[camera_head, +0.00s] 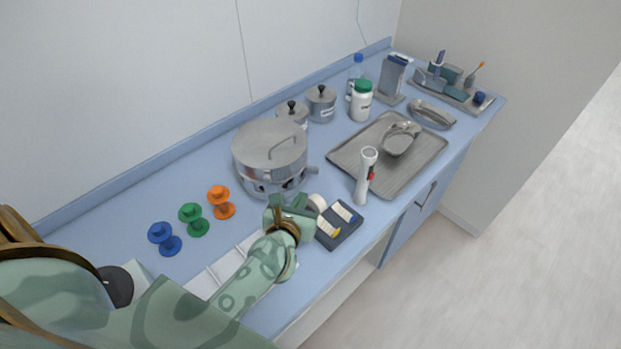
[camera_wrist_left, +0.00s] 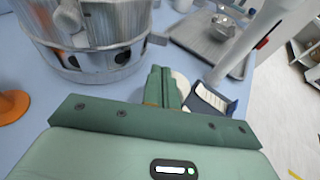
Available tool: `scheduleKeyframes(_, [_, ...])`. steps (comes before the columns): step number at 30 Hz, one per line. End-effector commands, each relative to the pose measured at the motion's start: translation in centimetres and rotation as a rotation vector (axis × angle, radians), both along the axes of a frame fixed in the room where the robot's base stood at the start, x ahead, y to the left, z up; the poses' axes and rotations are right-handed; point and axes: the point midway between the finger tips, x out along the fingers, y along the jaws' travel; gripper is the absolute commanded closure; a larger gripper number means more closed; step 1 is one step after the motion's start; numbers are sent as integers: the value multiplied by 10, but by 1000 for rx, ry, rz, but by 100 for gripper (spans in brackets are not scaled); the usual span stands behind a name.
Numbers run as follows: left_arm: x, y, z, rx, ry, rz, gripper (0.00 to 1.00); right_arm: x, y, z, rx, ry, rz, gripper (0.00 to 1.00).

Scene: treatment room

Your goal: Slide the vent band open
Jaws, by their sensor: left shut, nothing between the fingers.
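A round metal drum (camera_head: 268,150) with a lid handle stands on the blue counter. The vent band (camera_head: 275,188) runs around its lower wall, with dark holes showing along it. In that view the band (camera_wrist_left: 95,62) shows some dark holes. My left gripper (camera_head: 291,202) is shut and empty, just in front and right of the drum, apart from the tab. Its closed fingers (camera_wrist_left: 163,88) point forward in the wrist view. My right gripper is out of view.
A white upright flashlight-like tool (camera_head: 365,178) stands beyond. Blue, green and orange pegs (camera_head: 221,203) are left. A metal tray (camera_head: 375,170) with a bowl lies right; lidded pots (camera_head: 321,103) stand behind.

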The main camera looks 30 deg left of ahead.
Motion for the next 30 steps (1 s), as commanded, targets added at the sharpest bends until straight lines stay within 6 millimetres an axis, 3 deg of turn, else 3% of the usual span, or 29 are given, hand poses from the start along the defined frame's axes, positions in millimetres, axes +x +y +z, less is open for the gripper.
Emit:
scheduleKeyframes(7, [50, 10, -17, -1, 0, 1, 100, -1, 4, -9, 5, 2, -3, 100])
scheduleKeyframes(12, [74, 15, -15, 0, -2, 0, 100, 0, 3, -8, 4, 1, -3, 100])
scheduleKeyframes(30, [90, 18, -15, 0, -1, 0, 100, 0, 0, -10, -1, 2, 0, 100])
